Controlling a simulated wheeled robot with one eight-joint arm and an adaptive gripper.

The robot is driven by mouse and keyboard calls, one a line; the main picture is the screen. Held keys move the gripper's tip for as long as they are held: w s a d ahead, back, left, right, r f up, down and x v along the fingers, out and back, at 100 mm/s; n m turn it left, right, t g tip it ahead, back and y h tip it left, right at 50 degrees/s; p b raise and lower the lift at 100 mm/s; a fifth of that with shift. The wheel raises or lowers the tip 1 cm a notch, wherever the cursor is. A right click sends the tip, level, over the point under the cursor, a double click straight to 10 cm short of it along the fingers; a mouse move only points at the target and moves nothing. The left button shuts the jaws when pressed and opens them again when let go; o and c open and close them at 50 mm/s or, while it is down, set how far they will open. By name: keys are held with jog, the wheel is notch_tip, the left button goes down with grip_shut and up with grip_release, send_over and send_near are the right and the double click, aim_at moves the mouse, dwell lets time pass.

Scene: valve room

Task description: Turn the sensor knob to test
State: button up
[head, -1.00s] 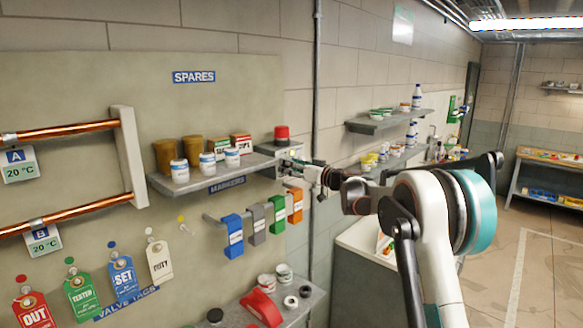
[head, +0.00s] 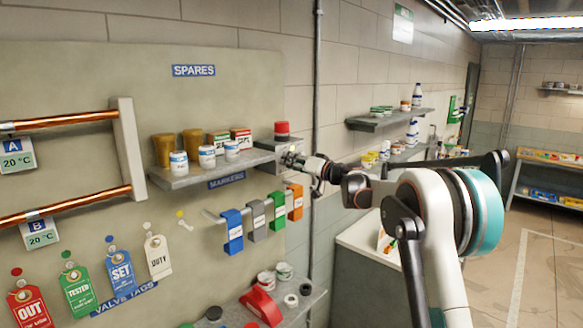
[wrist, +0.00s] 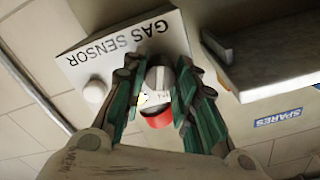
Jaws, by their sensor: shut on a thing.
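The gas sensor is a white-faced box (wrist: 98,58), its "GAS SENSOR" lettering upside down in the wrist view. My gripper (wrist: 158,88) is at its face, with its teal and grey fingers on either side of a pale grey knob (wrist: 160,76). The fingers are shut on the knob and hide its sides. I cannot read any position mark on it. A red cap (wrist: 157,118) shows just beyond the knob. In the head view my gripper (head: 292,158) reaches the grey box at the shelf's right end, under the red cap (head: 281,129).
A shelf (head: 190,180) with jars and small boxes adjoins the sensor on the left. Coloured markers (head: 233,232) hang on a rail below. A vertical conduit (head: 317,100) runs just right of the sensor. A lower shelf (head: 302,308) holds a red part and jars.

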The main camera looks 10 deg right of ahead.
jog(key=m+b, duration=0.4)
jog(key=m, duration=0.9)
jog(key=shift+m, duration=0.4)
jog(key=o, duration=1.1)
jog(key=shift+d, duration=0.1)
